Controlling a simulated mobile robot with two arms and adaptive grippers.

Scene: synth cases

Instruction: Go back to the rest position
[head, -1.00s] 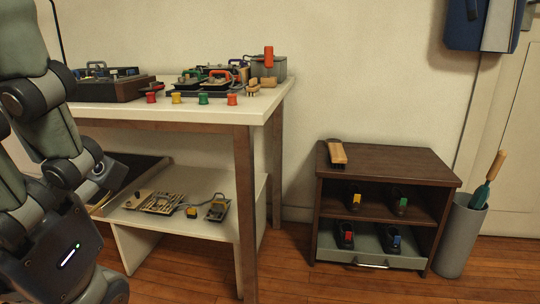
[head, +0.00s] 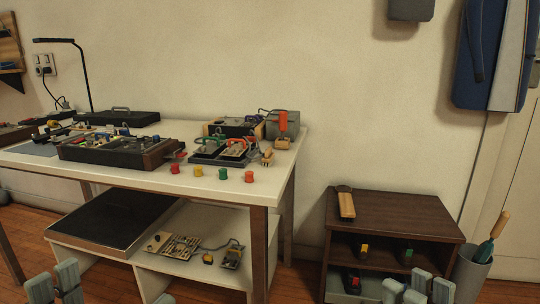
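In the head view, only pale blue-grey fingertips of my grippers show at the bottom edge. My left gripper (head: 110,288) shows at the bottom left, its fingertips standing up and spread apart with nothing visible between them. My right gripper (head: 406,288) shows at the bottom right, in front of the small dark cabinet (head: 430,216). Its upright fingertips are apart, with no thing seen between them. Both palms and most of both arms are below the picture.
A white workbench (head: 215,187) holds cases, a lamp, electronics and coloured spools. Its lower shelf (head: 170,268) carries circuit boards. A brush lies on the cabinet. A grey bin (head: 470,278) stands right of it, beneath a blue bag (head: 490,60). Some wooden floor is clear.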

